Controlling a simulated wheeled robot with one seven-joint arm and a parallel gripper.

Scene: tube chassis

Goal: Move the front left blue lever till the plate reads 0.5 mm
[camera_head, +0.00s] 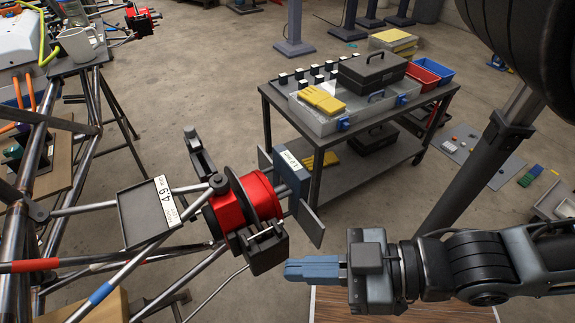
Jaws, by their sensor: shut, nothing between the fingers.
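A blue lever block (291,181) with a small pale label, too small to read surely, stands at the right side of the red hub (232,215) on the near corner of the tube chassis. A white reading plate (168,200) left of the hub shows about 4.9 mm, turned sideways in the picture. My gripper (292,269) comes in from the right with its blue-grey fingers shut and empty. Its tips point left, below the blue lever and right of the hub's black caliper, and appear apart from both.
Dark flat plates (311,223) stick out around the blue lever. A black tray (148,212) and chassis tubes (95,207) lie left of the hub. A workbench (345,130) with a toolbox stands behind. Open concrete floor lies between the chassis and the bench.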

